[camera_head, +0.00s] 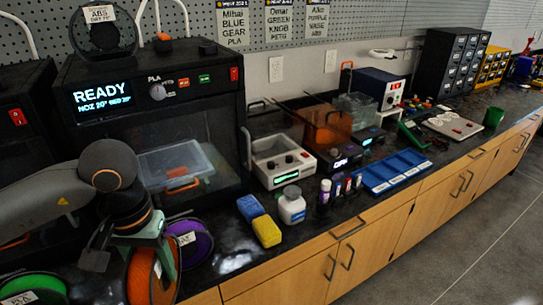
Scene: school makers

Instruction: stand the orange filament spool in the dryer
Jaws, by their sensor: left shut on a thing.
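The orange filament spool (139,277) stands on edge at the lower left, with a white label on its side. My left gripper (152,246) comes down over its upper rim and is shut on it; the fingers hide part of the rim. I cannot tell whether the spool touches the counter. What looks like the dryer (342,158) is a dark box with a lit display and a raised amber lid (327,122), further along the counter to the right. Its inside is mostly hidden from here. My right gripper is not in view.
Blue and yellow blocks (267,231), a white jar (292,208), small bottles (325,192), a white device (280,161) and a blue tray (392,172) crowd the counter. A printer (150,110) stands behind.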

